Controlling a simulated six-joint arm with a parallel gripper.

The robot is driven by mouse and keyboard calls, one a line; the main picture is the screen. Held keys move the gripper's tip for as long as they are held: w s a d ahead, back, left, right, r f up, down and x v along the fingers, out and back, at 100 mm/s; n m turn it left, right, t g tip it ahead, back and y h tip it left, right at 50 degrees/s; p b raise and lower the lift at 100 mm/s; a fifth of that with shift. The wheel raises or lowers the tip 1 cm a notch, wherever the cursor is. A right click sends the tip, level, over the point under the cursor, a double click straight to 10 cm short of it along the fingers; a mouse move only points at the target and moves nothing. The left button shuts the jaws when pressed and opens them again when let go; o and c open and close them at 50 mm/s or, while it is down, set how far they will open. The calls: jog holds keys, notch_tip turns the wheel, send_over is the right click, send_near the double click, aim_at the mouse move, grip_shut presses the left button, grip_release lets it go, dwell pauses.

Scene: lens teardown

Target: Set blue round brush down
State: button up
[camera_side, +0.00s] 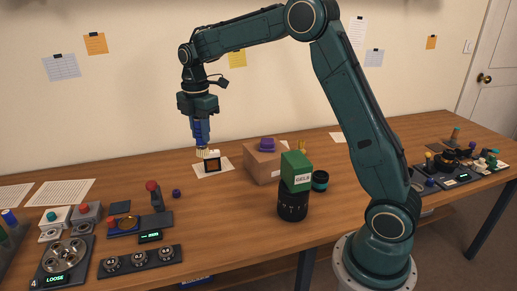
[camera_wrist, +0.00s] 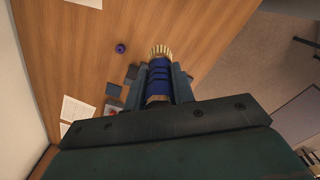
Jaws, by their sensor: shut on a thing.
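The blue round brush (camera_side: 201,136) has a blue handle and pale bristles that point down. My gripper (camera_side: 198,115) is shut on its handle and holds it upright. In the side view the bristle end lines up with a small dark-framed block (camera_side: 213,161) on a white sheet (camera_side: 208,172); I cannot tell whether they touch. In the wrist view the brush (camera_wrist: 159,77) sits between the two fingers of my gripper (camera_wrist: 160,88), with its bristles beyond the fingertips.
A cardboard box (camera_side: 264,163) with a purple ring (camera_side: 267,145) on top stands right of the brush. A green box (camera_side: 296,171) sits on a black lens (camera_side: 293,204). Stations with knobs (camera_side: 140,263) fill the front left. Bare wood lies between.

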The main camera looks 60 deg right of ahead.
jog(key=w+d, duration=0.1)
jog(key=d, duration=0.7)
notch_tip(320, 180, down, 16)
jog(key=shift+w+a+r, duration=0.15)
jog(key=shift+a, duration=0.05)
jog(key=shift+f, duration=2.15)
jog(key=shift+f, duration=0.1)
jog(key=o, duration=1)
notch_tip(320, 180, up, 12)
